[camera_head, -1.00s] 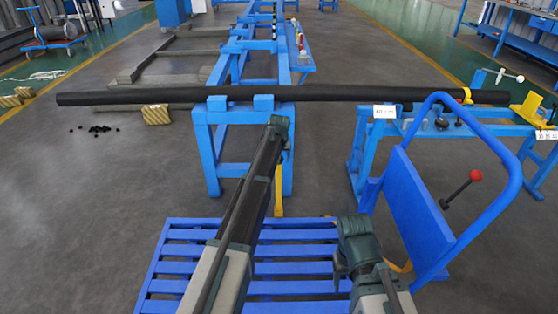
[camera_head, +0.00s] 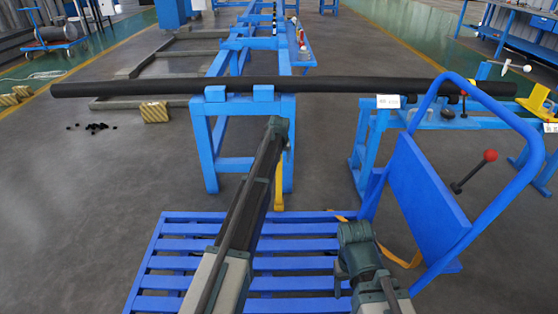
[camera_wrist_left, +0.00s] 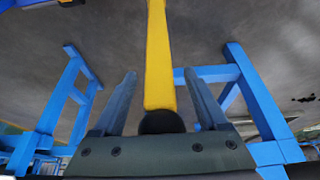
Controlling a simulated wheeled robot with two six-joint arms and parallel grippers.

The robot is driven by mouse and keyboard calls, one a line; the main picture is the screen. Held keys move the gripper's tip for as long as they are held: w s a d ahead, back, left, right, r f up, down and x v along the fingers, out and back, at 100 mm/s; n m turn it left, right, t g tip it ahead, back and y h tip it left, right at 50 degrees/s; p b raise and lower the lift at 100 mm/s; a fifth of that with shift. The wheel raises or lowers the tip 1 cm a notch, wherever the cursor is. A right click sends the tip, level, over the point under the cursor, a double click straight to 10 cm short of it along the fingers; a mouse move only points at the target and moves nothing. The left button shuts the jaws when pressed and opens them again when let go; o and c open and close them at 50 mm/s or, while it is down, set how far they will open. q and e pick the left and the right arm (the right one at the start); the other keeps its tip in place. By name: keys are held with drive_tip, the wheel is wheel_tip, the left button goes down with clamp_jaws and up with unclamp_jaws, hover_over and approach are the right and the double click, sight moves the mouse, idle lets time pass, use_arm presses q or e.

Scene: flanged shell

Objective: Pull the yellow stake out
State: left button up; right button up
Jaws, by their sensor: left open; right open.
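The yellow stake (camera_head: 279,187) stands upright by the blue trestle in the head view, partly behind my left arm. In the left wrist view the stake (camera_wrist_left: 159,55) runs from the top edge down between the two fingers of my left gripper (camera_wrist_left: 160,100). Those fingers stand apart, with a visible gap on each side of the stake. A dark round part (camera_wrist_left: 161,121) shows at the stake's lower end in that picture. My left gripper is hidden in the head view. Only links of my right arm show at bottom right; its gripper is not visible.
A long black pipe (camera_head: 150,87) lies across the blue trestle (camera_head: 204,140). A blue slatted platform (camera_head: 180,245) lies beneath my arms, with a blue curved handle (camera_head: 537,150) and red-knobbed lever (camera_head: 490,155) at right. Clear floor (camera_head: 60,220) lies at left.

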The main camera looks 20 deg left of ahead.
use_arm(q)
clamp_jaws()
idle(1.2)
drive_tip(key=shift+r, duration=0.15)
drive_tip(key=shift+r+p, duration=4.85)
drive_tip(key=shift+p, duration=0.15)
